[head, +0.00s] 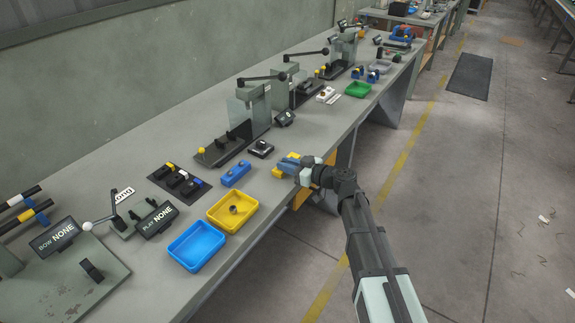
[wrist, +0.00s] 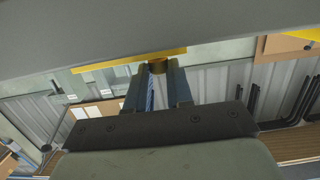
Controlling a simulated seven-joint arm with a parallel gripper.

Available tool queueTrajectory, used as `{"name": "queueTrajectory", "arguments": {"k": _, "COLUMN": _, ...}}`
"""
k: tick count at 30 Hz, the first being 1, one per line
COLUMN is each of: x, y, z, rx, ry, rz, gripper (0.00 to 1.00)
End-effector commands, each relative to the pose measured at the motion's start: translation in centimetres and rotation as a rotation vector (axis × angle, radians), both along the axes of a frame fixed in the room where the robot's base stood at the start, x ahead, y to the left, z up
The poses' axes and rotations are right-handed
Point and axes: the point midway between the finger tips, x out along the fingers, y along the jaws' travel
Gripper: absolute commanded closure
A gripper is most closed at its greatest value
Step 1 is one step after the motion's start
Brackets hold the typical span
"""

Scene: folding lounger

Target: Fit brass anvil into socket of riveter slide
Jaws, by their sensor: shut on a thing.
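My gripper (head: 286,165) is at the front edge of the bench, right of the blue block. In the wrist view the fingers (wrist: 160,75) are shut on a small brass cylinder, which I take to be the brass anvil (wrist: 160,68). In the head view the held piece is too small to tell apart from the fingers. The nearest riveter (head: 250,112) stands behind and left of my gripper. Its dark slide (head: 222,151) extends toward the lower left, with a yellow knob (head: 201,150) at its end. I cannot make out the socket.
A yellow tray (head: 251,223) holds a small dark round part. An empty blue tray (head: 197,246) stands beside it. A blue block (head: 235,173) and a small black-and-silver unit (head: 260,149) lie near the gripper. A black mat (head: 162,184) bears several knobbed parts. More presses stand farther along.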

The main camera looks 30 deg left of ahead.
Motion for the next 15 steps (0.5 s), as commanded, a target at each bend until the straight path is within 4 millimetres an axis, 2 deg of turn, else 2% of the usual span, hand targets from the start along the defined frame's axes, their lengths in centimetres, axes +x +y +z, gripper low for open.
{"name": "queueTrajectory", "arguments": {"k": 15, "x": 0.0, "y": 0.0, "z": -1.2, "rx": -0.004, "ry": -0.002, "rz": 0.001, "gripper": 1.00}}
